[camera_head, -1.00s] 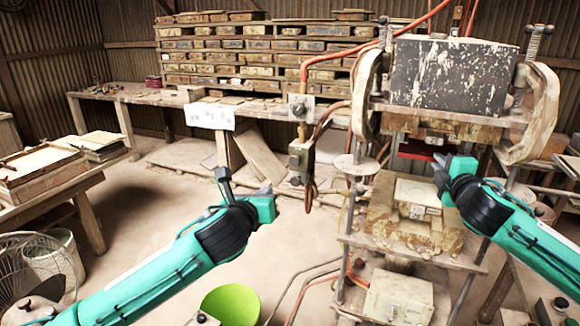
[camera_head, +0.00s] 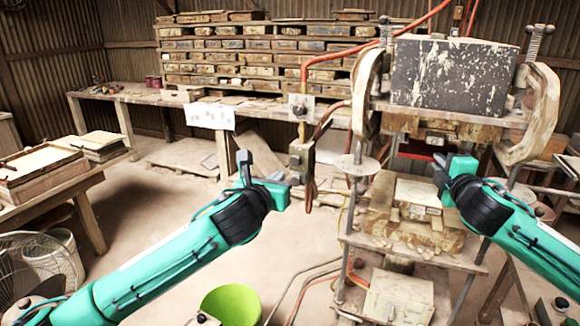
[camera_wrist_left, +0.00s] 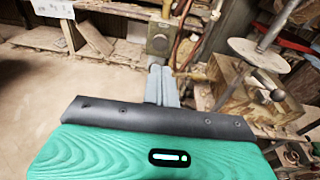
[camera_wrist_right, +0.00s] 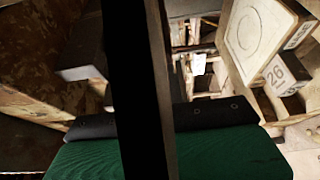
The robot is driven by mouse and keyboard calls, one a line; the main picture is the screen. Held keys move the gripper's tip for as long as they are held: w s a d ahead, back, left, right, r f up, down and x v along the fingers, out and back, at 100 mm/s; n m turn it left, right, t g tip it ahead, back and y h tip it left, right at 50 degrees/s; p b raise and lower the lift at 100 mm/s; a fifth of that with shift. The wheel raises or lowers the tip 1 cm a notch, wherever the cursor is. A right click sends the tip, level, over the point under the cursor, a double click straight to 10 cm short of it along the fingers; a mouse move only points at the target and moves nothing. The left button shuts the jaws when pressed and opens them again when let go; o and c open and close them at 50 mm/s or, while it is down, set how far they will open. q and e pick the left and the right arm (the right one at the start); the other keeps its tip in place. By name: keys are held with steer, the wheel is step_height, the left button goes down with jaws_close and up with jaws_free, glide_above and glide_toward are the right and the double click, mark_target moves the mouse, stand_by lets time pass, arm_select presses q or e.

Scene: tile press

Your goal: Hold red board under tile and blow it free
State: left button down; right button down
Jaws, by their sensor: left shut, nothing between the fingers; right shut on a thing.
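The red board (camera_head: 416,151) shows as a thin red strip below the upper mould (camera_head: 440,126) of the press. My right gripper (camera_head: 441,168) is shut on its near right side. In the right wrist view a dark upright bar hides much of the scene. I cannot make out the tile; the underside of the upper mould is hidden in the head view. My left gripper (camera_head: 287,181) is shut and empty, just left of the lower control box (camera_head: 300,158) on the hanging cable post. In the left wrist view its fingers (camera_wrist_left: 161,82) point at that box (camera_wrist_left: 160,38).
An upper control box (camera_head: 300,107) with a knob is above the lower one. The lower mould block (camera_head: 425,192) sits on the press bed below the board. A green bucket (camera_head: 231,303) stands on the floor. A wooden table (camera_head: 60,196) is at left. Open floor lies between.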

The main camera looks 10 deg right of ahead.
mark_target(294, 161)
arm_select(q)
steer(key=x, duration=0.9)
steer(key=shift+w+d, duration=0.15)
steer(key=shift+w, duration=0.15)
steer(key=shift+w+d, duration=0.4)
steer(key=shift+w, duration=0.2)
steer(key=shift+r, duration=0.15)
steer(key=shift+s+a, duration=0.2)
steer(key=shift+s, duration=0.1)
steer(key=v, duration=1.3)
steer(key=shift+s, duration=0.15)
